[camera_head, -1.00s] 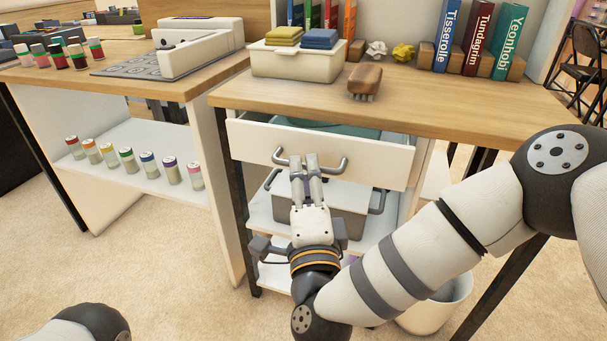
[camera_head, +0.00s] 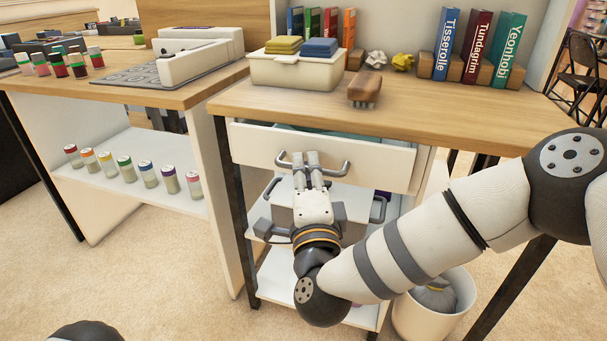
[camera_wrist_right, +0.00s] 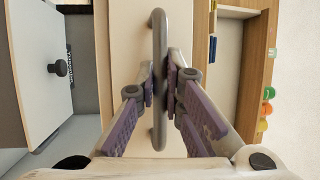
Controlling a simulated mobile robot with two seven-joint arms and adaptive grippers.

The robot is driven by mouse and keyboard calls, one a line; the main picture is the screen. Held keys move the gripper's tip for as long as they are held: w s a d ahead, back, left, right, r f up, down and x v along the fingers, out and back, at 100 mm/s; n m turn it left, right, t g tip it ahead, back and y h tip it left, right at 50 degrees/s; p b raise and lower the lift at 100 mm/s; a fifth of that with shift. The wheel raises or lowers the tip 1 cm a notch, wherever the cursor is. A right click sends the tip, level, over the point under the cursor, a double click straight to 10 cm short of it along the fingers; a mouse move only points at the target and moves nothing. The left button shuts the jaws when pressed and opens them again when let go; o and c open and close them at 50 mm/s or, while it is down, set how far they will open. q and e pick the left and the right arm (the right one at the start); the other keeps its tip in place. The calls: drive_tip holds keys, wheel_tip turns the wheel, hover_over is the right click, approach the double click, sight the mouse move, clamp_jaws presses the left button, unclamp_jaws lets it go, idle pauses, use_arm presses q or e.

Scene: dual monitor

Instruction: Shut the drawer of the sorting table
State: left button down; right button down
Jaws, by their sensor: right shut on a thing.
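The white drawer (camera_head: 385,163) of the sorting table (camera_head: 440,112) is still open by a small gap, with a strip of its inside showing under the tabletop. Its grey bar handle (camera_head: 340,170) runs across the front. My right gripper (camera_head: 313,165) is at the middle of the handle, shut on it. In the right wrist view the handle (camera_wrist_right: 159,60) passes between the two purple-padded fingers of the gripper (camera_wrist_right: 160,85). My left gripper is out of view.
On the tabletop are a cream bin (camera_head: 295,72) with folded cloths, a wooden brush (camera_head: 364,88), crumpled paper and books. A grey box stands on the shelf below the drawer. A white waste bin (camera_head: 425,310) stands on the floor at right.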

drive_tip(key=shift+w+d+r, duration=0.1)
drive_tip(key=shift+w+d, duration=0.15)
drive_tip(key=shift+w, duration=0.35)
drive_tip(key=shift+w+d, duration=0.25)
drive_tip(key=shift+w, duration=0.35)
drive_tip(key=c, duration=1.7)
unclamp_jaws()
drive_tip(key=shift+w, duration=0.1)
drive_tip(key=v, duration=1.2)
drive_tip(key=shift+a, duration=0.1)
